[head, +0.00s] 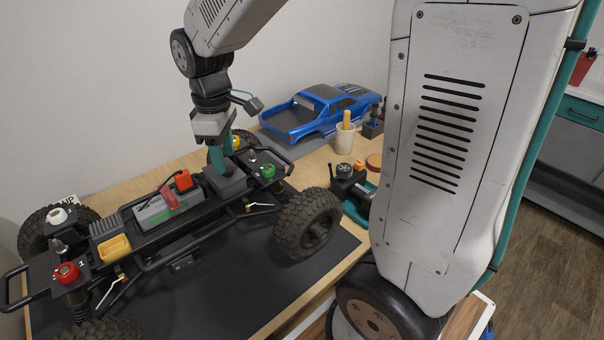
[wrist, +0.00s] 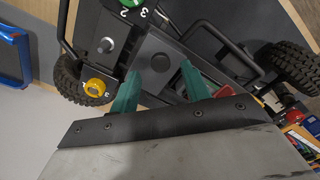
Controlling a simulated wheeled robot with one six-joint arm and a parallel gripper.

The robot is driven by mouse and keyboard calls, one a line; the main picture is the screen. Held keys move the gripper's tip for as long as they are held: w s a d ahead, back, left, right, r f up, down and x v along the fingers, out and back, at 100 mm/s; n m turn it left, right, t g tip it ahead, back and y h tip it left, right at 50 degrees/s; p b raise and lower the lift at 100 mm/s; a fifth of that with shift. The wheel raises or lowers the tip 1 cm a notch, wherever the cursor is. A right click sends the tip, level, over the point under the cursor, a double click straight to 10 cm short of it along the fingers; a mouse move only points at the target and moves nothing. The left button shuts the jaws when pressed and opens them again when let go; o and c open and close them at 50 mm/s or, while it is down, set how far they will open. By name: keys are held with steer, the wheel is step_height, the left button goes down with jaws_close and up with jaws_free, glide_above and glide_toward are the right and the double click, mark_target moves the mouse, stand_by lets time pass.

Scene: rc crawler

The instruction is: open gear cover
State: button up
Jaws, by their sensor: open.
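The crawler chassis (head: 190,237) stands on a black mat. A dark grey box-like cover (head: 227,184), which I take for the gear cover, sits on it toward the far end. In the wrist view the cover (wrist: 154,48) shows a flat top with a round dark disc; it looks closed. My gripper (head: 219,172) points down right over the cover. I cannot tell whether the fingertips touch the cover.
Red (head: 67,271), white, yellow and green (head: 267,171) numbered caps sit at the chassis corners. A battery (head: 166,207) with a red strap lies beside the cover. Large tyres (head: 307,223) flank the frame. A blue truck body (head: 320,111) and a cup (head: 345,138) stand behind.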

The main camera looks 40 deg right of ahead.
mark_target(228, 170)
steer(key=r, duration=0.5)
steer(key=shift+s+r, duration=0.1)
steer(key=shift+s, duration=0.1)
steer(key=s+d+r+m+t, duration=0.1)
steer(key=s+m, duration=0.7)
steer(key=s, duration=1.4)
steer(key=shift+d+r+m, duration=0.2)
steer(key=shift+d+m, duration=0.2)
steer(key=shift+d, duration=0.45)
steer(key=shift+r, duration=0.2)
steer(key=shift+c, duration=1)
steer(key=shift+s, duration=0.15)
steer(key=shift+c, duration=0.2)
